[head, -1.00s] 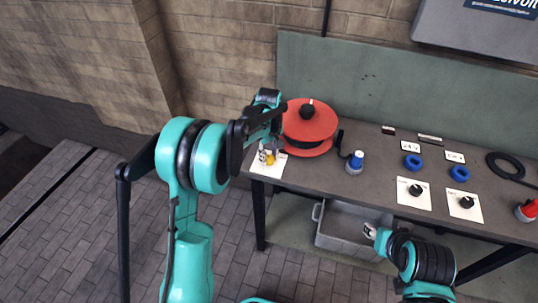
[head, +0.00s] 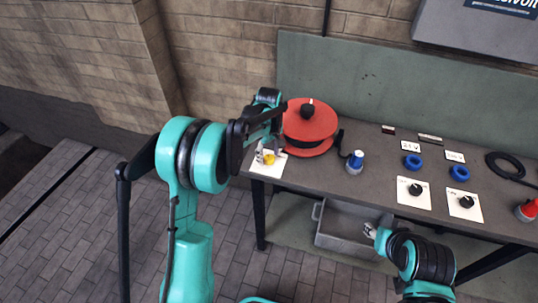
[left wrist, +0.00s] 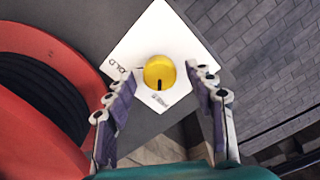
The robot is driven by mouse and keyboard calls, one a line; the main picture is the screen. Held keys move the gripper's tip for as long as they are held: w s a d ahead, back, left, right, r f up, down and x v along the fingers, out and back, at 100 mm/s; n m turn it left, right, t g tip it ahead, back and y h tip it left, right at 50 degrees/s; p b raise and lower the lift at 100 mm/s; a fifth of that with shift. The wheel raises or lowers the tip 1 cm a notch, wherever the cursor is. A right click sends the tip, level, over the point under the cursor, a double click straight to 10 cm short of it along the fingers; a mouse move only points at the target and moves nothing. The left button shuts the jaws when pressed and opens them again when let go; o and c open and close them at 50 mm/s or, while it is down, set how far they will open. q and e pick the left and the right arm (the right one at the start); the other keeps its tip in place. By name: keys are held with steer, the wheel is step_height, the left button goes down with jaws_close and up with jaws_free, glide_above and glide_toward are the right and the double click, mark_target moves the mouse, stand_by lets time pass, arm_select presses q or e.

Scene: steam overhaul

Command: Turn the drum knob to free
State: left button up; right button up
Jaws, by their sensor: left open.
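The drum knob is a yellow knob (left wrist: 160,72) with a dark pointer mark, on a white label plate (left wrist: 150,32) at the left end of the table. In the left wrist view its mark points toward the bottom of the picture, near small lettering; "HOLD" is printed to the left. My left gripper (left wrist: 165,95) is open, with one finger on each side of the knob and visible gaps on both sides. In the head view the knob (head: 268,158) is partly hidden by this gripper. My right gripper (head: 369,230) is low, before the table's front edge; its jaws are too small to judge.
A red cable drum (head: 309,122) stands right beside the left gripper. A blue plug (head: 355,161), blue rings (head: 412,162) and plates with black knobs (head: 415,190) are farther right on the table (head: 370,187). A grey crate (head: 338,232) sits below.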

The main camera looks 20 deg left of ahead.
mark_target(269, 157)
arm_select(q)
step_height(269, 157, up, 12)
stand_by(0.4)
stand_by(0.3)
steer(key=s+r+m+t, duration=0.3)
steer(key=s+r+m, duration=0.2)
steer(key=s, duration=0.9)
steer(key=s+f+m+t, duration=0.2)
steer(key=s+m, duration=0.1)
steer(key=s, duration=0.3)
steer(key=s+f+m+t, duration=0.2)
steer(key=s+f+m, duration=0.1)
steer(key=s, duration=0.3)
steer(key=shift+s, duration=0.15)
